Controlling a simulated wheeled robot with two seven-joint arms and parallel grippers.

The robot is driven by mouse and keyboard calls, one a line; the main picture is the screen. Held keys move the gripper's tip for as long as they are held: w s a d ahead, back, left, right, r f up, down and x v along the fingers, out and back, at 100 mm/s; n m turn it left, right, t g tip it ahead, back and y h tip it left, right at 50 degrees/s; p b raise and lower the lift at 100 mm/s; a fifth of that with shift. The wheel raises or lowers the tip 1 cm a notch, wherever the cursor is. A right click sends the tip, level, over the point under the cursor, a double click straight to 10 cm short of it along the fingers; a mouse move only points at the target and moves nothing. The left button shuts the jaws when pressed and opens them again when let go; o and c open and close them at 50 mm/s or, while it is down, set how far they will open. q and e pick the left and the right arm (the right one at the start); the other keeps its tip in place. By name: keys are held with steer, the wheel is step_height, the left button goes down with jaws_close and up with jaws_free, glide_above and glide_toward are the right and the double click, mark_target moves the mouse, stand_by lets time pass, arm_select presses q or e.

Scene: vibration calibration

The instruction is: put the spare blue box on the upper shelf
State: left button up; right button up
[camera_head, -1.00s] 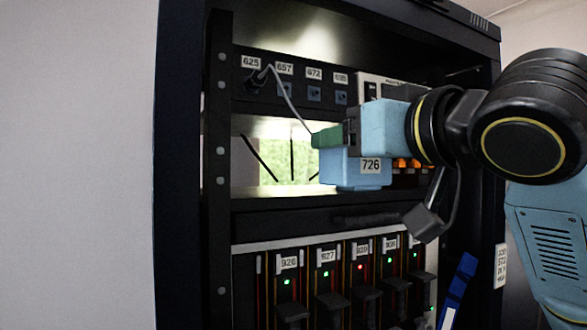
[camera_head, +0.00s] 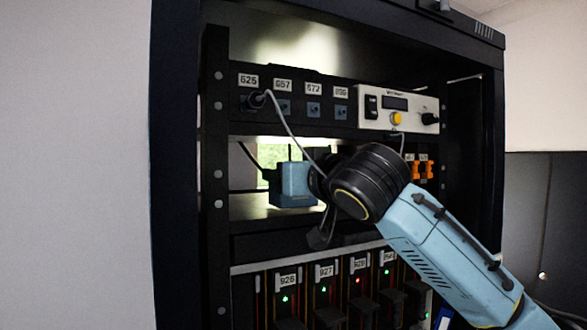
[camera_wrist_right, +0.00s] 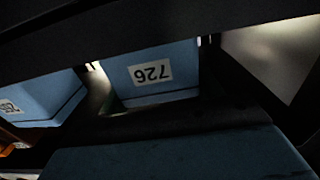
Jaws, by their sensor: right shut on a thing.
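The spare blue box (camera_head: 288,201) is inside the rack's middle opening, just above or on the lit shelf (camera_head: 246,208); I cannot tell if it touches. My right gripper (camera_head: 281,182) is shut on it, its light blue body partly covering the box. My right wrist and forearm hide the right part of the opening. My left gripper is not in view.
Above the opening are a numbered socket panel (camera_head: 298,101) and a white control unit (camera_head: 397,108). A grey cable (camera_head: 283,123) hangs from a socket down to my wrist. Below is a row of labelled modules (camera_head: 325,295) with lights. Orange connectors (camera_head: 420,169) are at the right.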

steer(key=shift+s+d, duration=0.1)
steer(key=shift+d, duration=0.05)
steer(key=shift+f, duration=0.15)
steer(key=o, duration=1.1)
steer(key=shift+r, duration=0.25)
steer(key=shift+b+v, duration=1.75)
steer(key=shift+v, duration=4.25)
